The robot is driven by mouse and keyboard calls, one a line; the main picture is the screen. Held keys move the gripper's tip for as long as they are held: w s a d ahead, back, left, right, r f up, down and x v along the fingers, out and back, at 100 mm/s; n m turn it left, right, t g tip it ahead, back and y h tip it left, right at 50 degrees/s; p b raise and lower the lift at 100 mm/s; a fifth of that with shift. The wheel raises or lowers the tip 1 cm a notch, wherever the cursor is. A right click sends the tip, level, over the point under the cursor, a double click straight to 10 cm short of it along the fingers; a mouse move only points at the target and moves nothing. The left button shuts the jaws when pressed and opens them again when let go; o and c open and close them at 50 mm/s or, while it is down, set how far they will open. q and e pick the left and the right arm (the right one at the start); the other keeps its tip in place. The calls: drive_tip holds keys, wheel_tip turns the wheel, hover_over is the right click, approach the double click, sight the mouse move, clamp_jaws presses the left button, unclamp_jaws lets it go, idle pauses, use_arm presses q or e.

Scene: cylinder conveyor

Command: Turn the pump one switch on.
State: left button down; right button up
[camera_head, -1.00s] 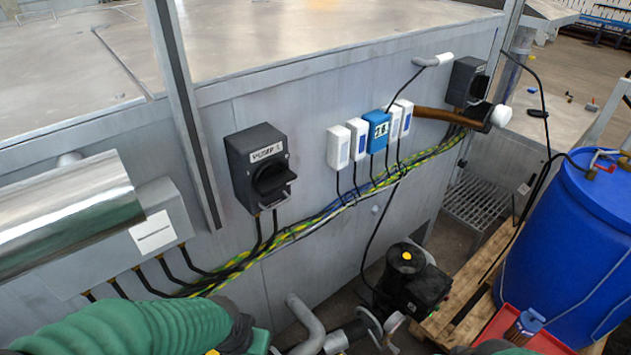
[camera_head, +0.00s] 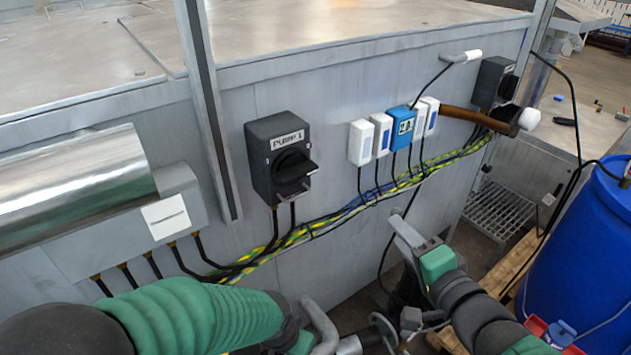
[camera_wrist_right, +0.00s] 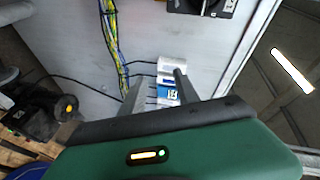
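The pump one switch (camera_head: 262,170) is a black box labelled "PUMP 1" on the grey metal wall, left of centre in the head view. Its black rotary knob (camera_head: 292,168) has a handle lying roughly sideways. Part of the switch shows at the top edge of the right wrist view (camera_wrist_right: 203,6). My right gripper (camera_head: 406,228) is to the right of and lower than the switch, apart from it. In the right wrist view its two grey fingers (camera_wrist_right: 158,84) are spread with nothing between them.
White boxes (camera_head: 361,143) and a blue box (camera_head: 402,125) are on the wall right of the switch. Yellow-green cables (camera_head: 330,218) run below. A second black switch (camera_head: 492,80) is farther right. A blue barrel (camera_head: 585,245) stands at right. A metal cylinder (camera_head: 70,175) is at left.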

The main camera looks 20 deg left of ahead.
sight(302, 178)
drive_tip(key=s+a+r+g+y, duration=0.3)
drive_tip(key=s+a+r+y, duration=0.2)
drive_tip(key=a, duration=0.3)
drive_tip(key=x, duration=1.6)
drive_tip(key=shift+w+a+r+b, duration=0.1)
drive_tip(key=shift+a+r+b, duration=0.05)
drive_tip(key=shift+a+b, duration=0.2)
drive_tip(key=shift+d, duration=0.1)
drive_tip(key=shift+c, duration=0.7)
clamp_jaws()
